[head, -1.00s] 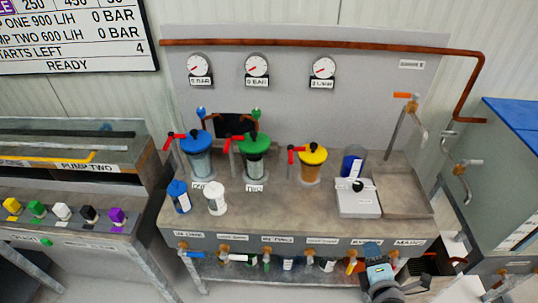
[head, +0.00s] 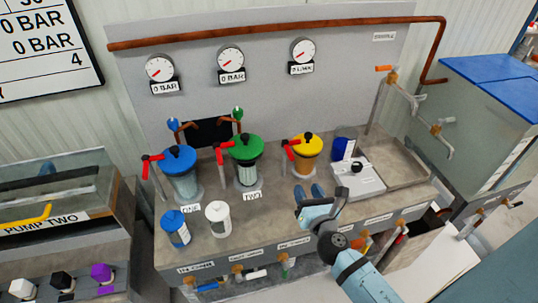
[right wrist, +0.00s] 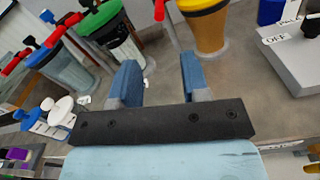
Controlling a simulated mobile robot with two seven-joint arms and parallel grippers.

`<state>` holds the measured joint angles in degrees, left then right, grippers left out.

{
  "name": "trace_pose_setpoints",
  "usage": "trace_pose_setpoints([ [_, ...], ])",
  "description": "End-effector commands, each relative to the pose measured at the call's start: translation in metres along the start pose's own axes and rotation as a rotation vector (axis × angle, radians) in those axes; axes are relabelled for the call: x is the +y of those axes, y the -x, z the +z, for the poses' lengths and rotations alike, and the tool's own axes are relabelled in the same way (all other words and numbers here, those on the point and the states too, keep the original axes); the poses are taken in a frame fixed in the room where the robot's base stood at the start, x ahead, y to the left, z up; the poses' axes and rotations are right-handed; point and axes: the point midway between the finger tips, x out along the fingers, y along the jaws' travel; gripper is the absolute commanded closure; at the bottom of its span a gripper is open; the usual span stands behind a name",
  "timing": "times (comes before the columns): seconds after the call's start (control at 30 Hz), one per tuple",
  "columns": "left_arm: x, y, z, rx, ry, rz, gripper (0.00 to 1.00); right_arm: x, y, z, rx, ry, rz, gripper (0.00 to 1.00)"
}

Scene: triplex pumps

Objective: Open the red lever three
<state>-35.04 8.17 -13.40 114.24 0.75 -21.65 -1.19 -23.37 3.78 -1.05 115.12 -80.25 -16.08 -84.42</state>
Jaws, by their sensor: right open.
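Three canisters stand in a row on the bench, each with a red lever at its left: blue-lidded (head: 182,177), green-lidded (head: 247,160) and yellow-lidded (head: 306,156). The third red lever (head: 291,145), beside the yellow-lidded canister, points towards the front left. Its end (right wrist: 159,10) shows at the top of the right wrist view, partly cut off. My right gripper (head: 309,191) is over the bench in front of the yellow-lidded canister, apart from the lever. Its two blue fingers (right wrist: 158,65) are open with nothing between them. My left gripper is not in view.
A blue-capped bottle (head: 175,228) and a white bottle (head: 218,219) stand at the front left. A grey box with a black knob (head: 357,179) and a sink (head: 402,172) are to the right. Valve handles (head: 250,274) line the bench front. Gauges (head: 231,58) hang behind.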

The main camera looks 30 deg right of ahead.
Motion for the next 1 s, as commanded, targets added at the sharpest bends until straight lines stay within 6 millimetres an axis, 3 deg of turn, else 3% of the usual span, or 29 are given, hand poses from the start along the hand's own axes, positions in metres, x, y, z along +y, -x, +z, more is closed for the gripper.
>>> trace_pose_setpoints([
  [0.23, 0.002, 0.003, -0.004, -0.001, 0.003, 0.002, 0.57, 0.000, -0.016, 0.003, -0.007, 0.025, 0.000, 0.58],
  [0.7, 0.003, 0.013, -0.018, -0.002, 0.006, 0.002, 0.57, 0.000, -0.110, 0.003, -0.006, 0.022, 0.000, 0.58],
  [1.0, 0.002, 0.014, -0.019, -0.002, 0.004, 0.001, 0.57, -0.001, -0.138, 0.002, -0.006, 0.021, -0.001, 0.58],
])
